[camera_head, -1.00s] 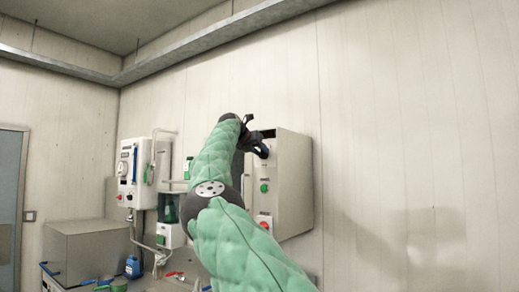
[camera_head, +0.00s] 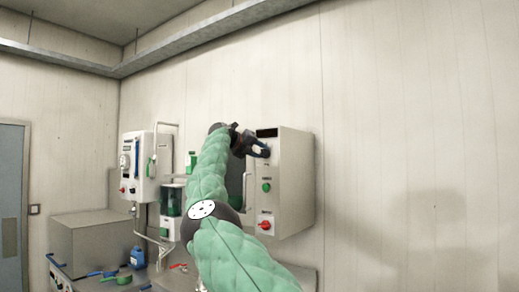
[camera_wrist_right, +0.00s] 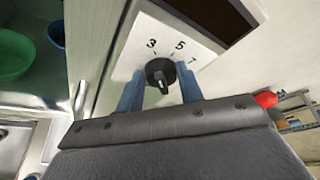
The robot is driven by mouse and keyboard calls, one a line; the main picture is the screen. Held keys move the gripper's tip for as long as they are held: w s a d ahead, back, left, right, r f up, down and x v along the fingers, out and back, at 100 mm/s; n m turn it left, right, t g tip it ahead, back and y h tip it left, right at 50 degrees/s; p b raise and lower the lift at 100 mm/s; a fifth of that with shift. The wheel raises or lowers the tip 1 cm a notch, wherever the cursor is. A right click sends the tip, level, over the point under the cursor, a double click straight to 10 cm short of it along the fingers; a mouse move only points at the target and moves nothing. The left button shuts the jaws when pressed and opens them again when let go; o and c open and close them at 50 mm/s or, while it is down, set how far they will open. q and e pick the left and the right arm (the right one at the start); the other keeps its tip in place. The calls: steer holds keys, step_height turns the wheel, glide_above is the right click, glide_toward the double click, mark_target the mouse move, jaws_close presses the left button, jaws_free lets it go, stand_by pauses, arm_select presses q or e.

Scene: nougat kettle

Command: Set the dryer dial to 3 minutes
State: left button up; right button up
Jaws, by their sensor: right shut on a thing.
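The dryer (camera_head: 292,185) is a tall white wall box with a dark display, a green button and a red knob on its front. Its dial (camera_wrist_right: 160,73) is a round black knob on a white plate marked 3, 5 and 7 in the right wrist view. My right gripper (camera_head: 262,151) is at the upper front of the dryer. In the right wrist view, the blue fingers of my right gripper (camera_wrist_right: 160,88) are shut on the dial, one on each side. A pale mark shows on the knob, but I cannot tell which number is set. My left gripper is out of view.
A white wall unit (camera_head: 138,170) with a gauge hangs to the left. A grey box (camera_head: 90,245), a blue bottle (camera_head: 137,257) and coloured tools are on the counter below. The wall to the right of the dryer is bare.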

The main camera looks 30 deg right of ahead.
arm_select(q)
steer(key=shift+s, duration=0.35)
arm_select(e)
steer(key=shift+r, duration=0.1)
steer(key=o, duration=0.9)
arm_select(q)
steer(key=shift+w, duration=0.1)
arm_select(e)
steer(key=shift+o, duration=0.4)
steer(key=shift+w, duration=0.1)
steer(key=shift+a, duration=0.1)
